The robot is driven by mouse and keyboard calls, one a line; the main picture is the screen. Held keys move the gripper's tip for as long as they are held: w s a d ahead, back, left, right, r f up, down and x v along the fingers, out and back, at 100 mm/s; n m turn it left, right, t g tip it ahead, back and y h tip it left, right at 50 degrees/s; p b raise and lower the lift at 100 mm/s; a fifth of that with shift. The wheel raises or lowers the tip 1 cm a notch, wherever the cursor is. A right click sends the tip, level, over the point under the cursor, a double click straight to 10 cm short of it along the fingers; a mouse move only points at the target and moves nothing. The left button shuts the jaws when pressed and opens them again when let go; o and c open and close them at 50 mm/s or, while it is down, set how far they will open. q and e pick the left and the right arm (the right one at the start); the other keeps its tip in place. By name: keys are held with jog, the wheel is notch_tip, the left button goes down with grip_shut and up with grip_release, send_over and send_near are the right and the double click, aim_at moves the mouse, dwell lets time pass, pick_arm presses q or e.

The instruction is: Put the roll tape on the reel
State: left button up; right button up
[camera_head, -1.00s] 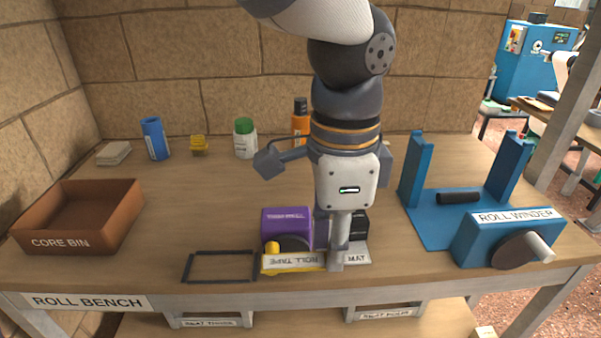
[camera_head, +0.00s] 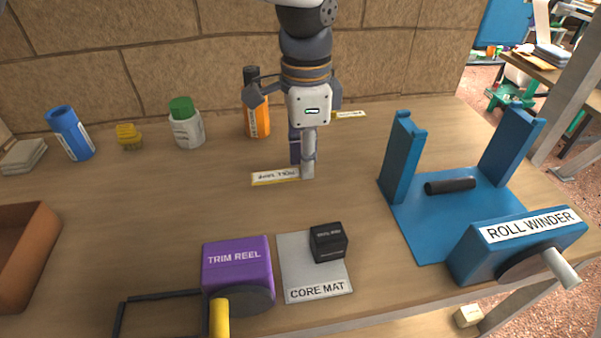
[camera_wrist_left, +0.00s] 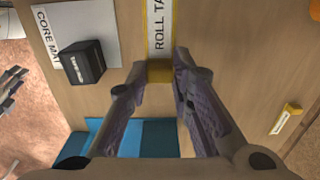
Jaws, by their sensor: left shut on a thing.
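The roll tape (camera_head: 275,177) is a white, yellow-edged labelled strip. My left gripper (camera_head: 307,172) is shut on its yellow end at the back middle of the bench. The left wrist view shows the yellow end between the fingertips (camera_wrist_left: 160,72), with the strip (camera_wrist_left: 160,30) pointing away. I cannot tell whether it touches the bench. The purple trim reel (camera_head: 238,262) stands at the front, with a dark disc and yellow rod, apart from the tape. A small dark gripper-like shape (camera_wrist_left: 12,82) at the left wrist view's edge may be my right gripper; its fingers are unclear.
The core mat (camera_head: 300,285) with a black block (camera_head: 328,242) lies beside the reel. The blue roll winder (camera_head: 520,245) stands right. A black frame (camera_head: 160,297) is front left. Bottles (camera_head: 186,125) and a blue can (camera_head: 70,132) stand behind. The middle bench is clear.

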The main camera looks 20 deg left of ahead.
pick_arm(q)
send_over(306, 190)
jog(key=f, duration=0.4)
jog(key=shift+s+f+b, duration=0.1)
jog(key=shift+s+b, duration=0.2)
jog(key=shift+w+f, duration=0.15)
jog(key=shift+f, duration=0.7)
jog(key=shift+w+f, duration=0.15)
jog(key=shift+f, duration=0.7)
pick_arm(e)
jog(key=shift+s+f+g, duration=0.4)
jog(key=shift+s+f, duration=0.45)
jog(key=shift+s, duration=0.05)
pick_arm(q)
jog(key=shift+f, duration=0.2)
jog(key=o, duration=0.7)
jog(key=shift+o, duration=0.2)
